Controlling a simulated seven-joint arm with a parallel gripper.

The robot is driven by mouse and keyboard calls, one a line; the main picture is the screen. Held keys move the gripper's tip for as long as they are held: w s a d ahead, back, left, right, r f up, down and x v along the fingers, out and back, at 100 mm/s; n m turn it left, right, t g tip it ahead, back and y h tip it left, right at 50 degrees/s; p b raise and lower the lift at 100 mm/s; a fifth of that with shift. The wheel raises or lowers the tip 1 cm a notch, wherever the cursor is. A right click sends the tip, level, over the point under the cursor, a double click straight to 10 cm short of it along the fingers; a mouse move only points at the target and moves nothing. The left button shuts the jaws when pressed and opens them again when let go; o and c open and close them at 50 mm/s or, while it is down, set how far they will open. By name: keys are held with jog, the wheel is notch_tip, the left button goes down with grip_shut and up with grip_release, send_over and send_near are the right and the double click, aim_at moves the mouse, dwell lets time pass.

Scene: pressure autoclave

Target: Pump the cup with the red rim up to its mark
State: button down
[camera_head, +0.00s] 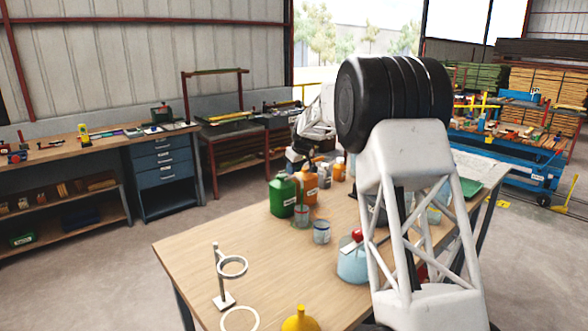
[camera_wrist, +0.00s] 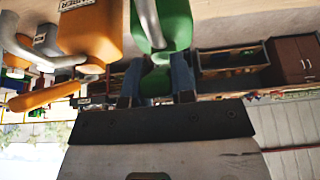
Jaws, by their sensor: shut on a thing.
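A green pump bottle (camera_head: 283,195) stands on the table, with an orange pump bottle (camera_head: 307,186) just right of it. A small clear cup (camera_head: 301,217) with what looks like a reddish rim stands in front of them; its fill level and mark are too small to read. My gripper (camera_head: 297,158) is above the bottles, partly hidden by my arm. In the wrist view my gripper (camera_wrist: 157,82) is shut on the green pump head (camera_wrist: 156,82), its fingers either side. The green bottle (camera_wrist: 177,22) and orange bottle (camera_wrist: 90,32) appear upside down there.
A light blue tub (camera_head: 352,266) with something red is partly behind my arm. A ring stand (camera_head: 224,298) and yellow funnel (camera_head: 300,320) are near the front. The table's left middle is clear.

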jog(key=shift+s, duration=0.1)
jog(key=shift+s+d+f+t+y, duration=0.1)
jog(key=shift+d+f+t+y, duration=0.05)
jog(key=shift+f+t+y, duration=0.3)
jog(key=shift+r, duration=0.1)
jog(key=c, duration=1)
grip_release()
jog(key=shift+o, duration=0.2)
jog(key=shift+r, duration=0.1)
jog(key=shift+v, duration=3.75)
